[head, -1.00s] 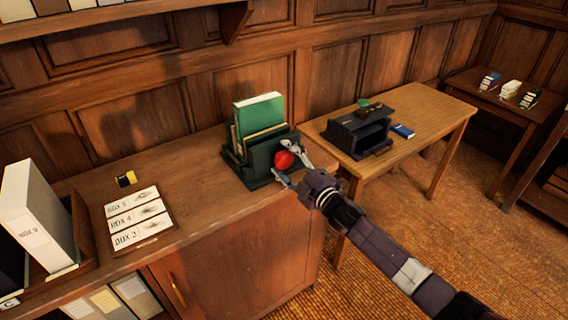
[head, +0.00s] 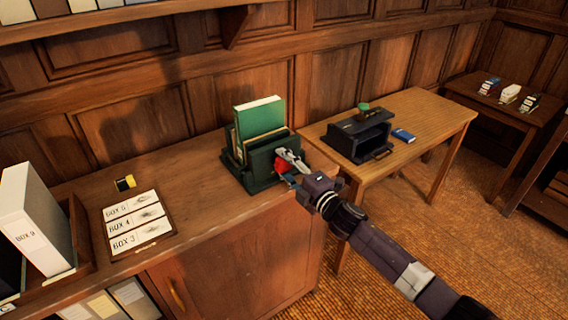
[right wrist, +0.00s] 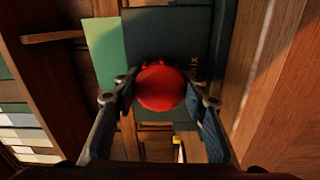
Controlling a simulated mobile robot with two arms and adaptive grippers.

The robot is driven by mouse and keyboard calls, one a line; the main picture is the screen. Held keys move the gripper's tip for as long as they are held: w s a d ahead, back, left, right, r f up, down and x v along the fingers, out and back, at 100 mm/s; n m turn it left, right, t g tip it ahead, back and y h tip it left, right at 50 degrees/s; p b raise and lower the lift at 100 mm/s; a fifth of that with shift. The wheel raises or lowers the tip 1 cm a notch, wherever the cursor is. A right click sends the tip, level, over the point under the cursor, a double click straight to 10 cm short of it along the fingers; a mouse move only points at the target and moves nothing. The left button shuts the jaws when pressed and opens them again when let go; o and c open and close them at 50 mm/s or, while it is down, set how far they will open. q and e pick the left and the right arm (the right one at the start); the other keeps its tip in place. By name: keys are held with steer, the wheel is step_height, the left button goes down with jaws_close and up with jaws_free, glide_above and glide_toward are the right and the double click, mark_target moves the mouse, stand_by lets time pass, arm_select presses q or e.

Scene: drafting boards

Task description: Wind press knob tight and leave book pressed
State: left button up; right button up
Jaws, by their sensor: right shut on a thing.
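The dark green book press (head: 238,165) stands on the wooden cabinet top, with a green book (head: 259,116) upright in it, its top sticking out above the press. The red press knob (head: 282,166) is on the press's front face, partly hidden by my gripper. My right gripper (head: 290,167) is at the knob, its fingers on either side. In the right wrist view the red knob (right wrist: 161,88) sits between the two fingers, with the dark green press face (right wrist: 228,45) behind it. My right gripper is shut on the knob. My left gripper is not in view.
A white BOX 9 file (head: 35,222) and a board of BOX labels (head: 137,222) are on the cabinet at left. A side table (head: 447,115) at right holds a black box-shaped device (head: 345,138) and a blue book (head: 403,135).

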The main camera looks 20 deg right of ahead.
steer(key=m+p, duration=0.1)
steer(key=m, duration=0.2)
steer(key=m+p, duration=0.2)
steer(key=m, duration=0.2)
steer(key=shift+r+m, duration=0.2)
steer(key=shift+m, duration=0.1)
steer(key=shift+m+p, duration=0.5)
steer(key=shift+m, duration=0.6)
steer(key=shift+m+p, duration=0.3)
steer(key=shift+m, duration=0.7)
steer(key=m, duration=0.4)
steer(key=shift+f, duration=0.2)
steer(key=m, duration=0.4)
steer(key=shift+f, duration=0.1)
steer(key=m, duration=0.4)
steer(key=shift+f, duration=0.1)
steer(key=m+b, duration=0.1)
steer(key=m, duration=0.2)
steer(key=shift+m+b, duration=0.3)
steer(key=shift+b, duration=0.05)
steer(key=shift+m, duration=0.9)
